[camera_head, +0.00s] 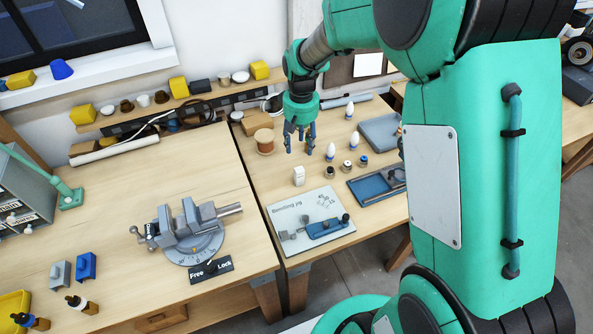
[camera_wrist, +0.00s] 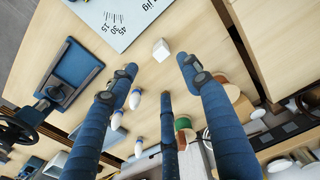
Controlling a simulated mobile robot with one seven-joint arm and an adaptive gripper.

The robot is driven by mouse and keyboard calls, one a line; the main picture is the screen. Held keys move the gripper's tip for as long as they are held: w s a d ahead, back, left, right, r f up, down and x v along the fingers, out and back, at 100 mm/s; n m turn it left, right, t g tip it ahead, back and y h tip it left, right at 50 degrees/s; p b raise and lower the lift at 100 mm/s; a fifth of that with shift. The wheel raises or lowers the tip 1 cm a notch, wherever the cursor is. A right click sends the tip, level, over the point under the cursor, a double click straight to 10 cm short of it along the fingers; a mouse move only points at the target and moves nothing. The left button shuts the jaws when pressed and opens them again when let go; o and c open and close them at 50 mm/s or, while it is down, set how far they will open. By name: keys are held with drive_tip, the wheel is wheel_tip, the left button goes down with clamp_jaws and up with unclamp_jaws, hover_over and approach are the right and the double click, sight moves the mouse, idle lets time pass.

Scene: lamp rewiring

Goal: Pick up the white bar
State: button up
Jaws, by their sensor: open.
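A small white block (camera_head: 299,175) stands on the right bench, just behind the bending jig plate; it is the likeliest white bar. It also shows in the wrist view (camera_wrist: 161,50), beyond the fingertips and between their lines. My gripper (camera_head: 299,143) hangs fingers down above the bench, a little behind the block. In the wrist view my gripper (camera_wrist: 158,72) has its blue fingers spread wide, with nothing between them. The block is apart from the fingers. A long pale roll (camera_head: 115,150) lies at the back of the left bench.
The bending jig plate (camera_head: 306,222) lies in front of the block. A wooden spool (camera_head: 264,141) stands left of my gripper. Several small white-and-blue bulbs (camera_head: 329,151) and a blue tray (camera_head: 372,186) are to the right. A vise (camera_head: 187,232) stands on the left bench.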

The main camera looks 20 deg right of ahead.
sight(299, 169)
drive_tip(key=f, duration=0.1)
drive_tip(key=w+f, duration=0.1)
drive_tip(key=shift+d+f, duration=0.35)
drive_tip(key=shift+f, duration=0.1)
drive_tip(key=shift+w+f+b, duration=0.1)
drive_tip(key=shift+f+b, duration=0.35)
drive_tip(key=shift+f, duration=3.75)
drive_tip(key=shift+a+f+b, duration=0.15)
drive_tip(key=shift+f+b, duration=0.3)
drive_tip(key=shift+f, duration=2.15)
clamp_jaws()
